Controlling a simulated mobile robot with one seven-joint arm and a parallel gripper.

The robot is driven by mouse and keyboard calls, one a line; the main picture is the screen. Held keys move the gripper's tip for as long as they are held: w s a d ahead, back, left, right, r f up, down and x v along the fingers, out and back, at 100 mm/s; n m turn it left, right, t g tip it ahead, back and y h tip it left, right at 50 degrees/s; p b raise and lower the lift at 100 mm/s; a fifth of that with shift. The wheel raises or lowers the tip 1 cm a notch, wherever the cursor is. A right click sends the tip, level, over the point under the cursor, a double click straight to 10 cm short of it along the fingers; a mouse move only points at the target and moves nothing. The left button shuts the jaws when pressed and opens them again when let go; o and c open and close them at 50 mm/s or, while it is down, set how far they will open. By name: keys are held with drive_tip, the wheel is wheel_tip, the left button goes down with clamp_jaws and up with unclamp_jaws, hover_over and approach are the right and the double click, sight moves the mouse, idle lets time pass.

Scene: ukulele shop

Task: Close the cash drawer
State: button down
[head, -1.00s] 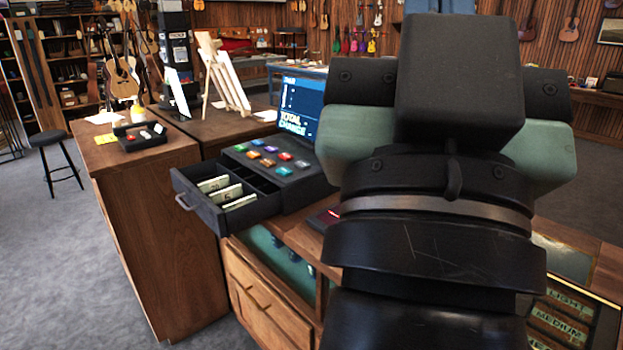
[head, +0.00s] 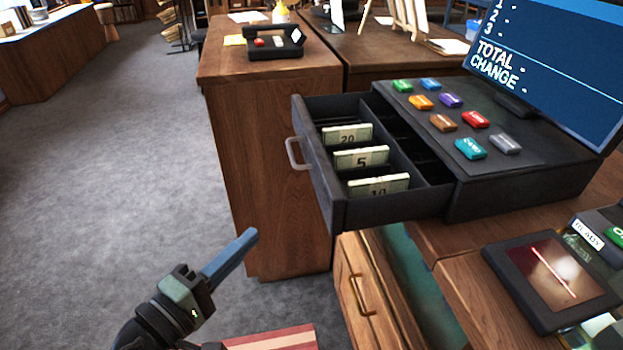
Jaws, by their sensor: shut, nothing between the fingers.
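The black cash drawer (head: 345,216) is pulled out to the left of the cash register (head: 530,175), well open. Its grey handle (head: 292,155) is on the left front face. Bundles of notes marked 20, 5 and 10 lie in its compartments. The register top has several coloured keys, and a screen showing TOTAL and CHANGE stands on it. My gripper (head: 246,240) is at the lower left, in front of and below the drawer, apart from it. Its blue fingers are together and empty, pointing up and right.
A wooden drawer (head: 362,290) below the counter stands under the cash drawer. A wooden cabinet (head: 265,180) with a black tray (head: 275,42) on top is behind. A black scanner pad (head: 548,280) lies at right. Grey floor (head: 120,170) at left is open.

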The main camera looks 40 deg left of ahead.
approach(320, 190)
drive_tip(key=w+a, duration=0.3)
drive_tip(key=shift+w+d+f+p, duration=0.1)
drive_tip(key=shift+w+d+p, duration=0.7)
drive_tip(key=shift+w, duration=0.4)
drive_tip(key=shift+w+d, duration=0.3)
drive_tip(key=shift+w, duration=0.05)
drive_tip(key=shift+d, duration=0.1)
